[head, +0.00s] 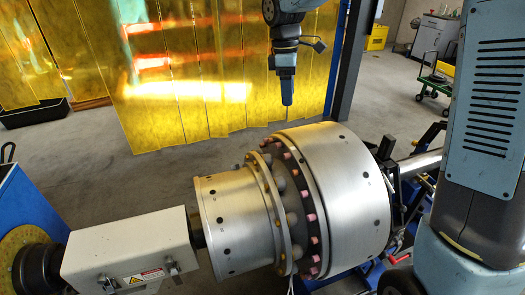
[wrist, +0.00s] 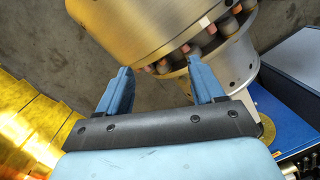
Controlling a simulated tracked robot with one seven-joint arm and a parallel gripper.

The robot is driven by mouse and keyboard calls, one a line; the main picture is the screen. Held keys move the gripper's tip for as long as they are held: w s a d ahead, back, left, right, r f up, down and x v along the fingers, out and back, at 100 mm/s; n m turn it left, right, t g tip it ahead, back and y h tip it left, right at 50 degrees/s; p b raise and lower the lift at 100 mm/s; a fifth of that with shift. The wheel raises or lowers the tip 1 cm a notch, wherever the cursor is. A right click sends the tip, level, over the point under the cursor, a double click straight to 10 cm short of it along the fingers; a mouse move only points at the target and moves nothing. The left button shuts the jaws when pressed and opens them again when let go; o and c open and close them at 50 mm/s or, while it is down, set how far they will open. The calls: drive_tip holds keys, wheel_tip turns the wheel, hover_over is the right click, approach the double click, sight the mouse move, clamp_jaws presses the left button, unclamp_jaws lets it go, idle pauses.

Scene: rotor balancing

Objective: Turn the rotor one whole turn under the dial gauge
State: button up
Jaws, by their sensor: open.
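The rotor (head: 345,185) is a large stepped silver drum lying on its side, with a flange and a ring of pinkish studs around its middle. Its narrower end (head: 228,222) points to the left, toward a white drive housing (head: 130,245). In the wrist view the rotor (wrist: 135,25) fills the top, beyond the fingertips. My gripper (head: 287,101) points down above and behind the rotor in the head view, apart from it. In the wrist view my gripper (wrist: 158,72) has its two blue fingers spread with nothing between them. I cannot make out a dial gauge.
A yellow marked disc (head: 22,250) sits on the blue stand (head: 25,205) at the left. A black support with a red-handled clamp (head: 398,258) stands at the rotor's right end. Yellow curtains (head: 200,85) hang behind. Grey floor lies clear between the curtains and rotor.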

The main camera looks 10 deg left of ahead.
sight(259, 150)
drive_tip(key=w+a+f+n+g, duration=0.2)
drive_tip(key=w+a+f+n, duration=0.25)
drive_tip(key=a+f, duration=0.5)
drive_tip(key=shift+n, duration=0.55)
drive_tip(key=x, duration=1.3)
drive_tip(key=shift+s+a, duration=0.1)
drive_tip(key=shift+s, duration=0.25)
drive_tip(key=shift+c, duration=0.2)
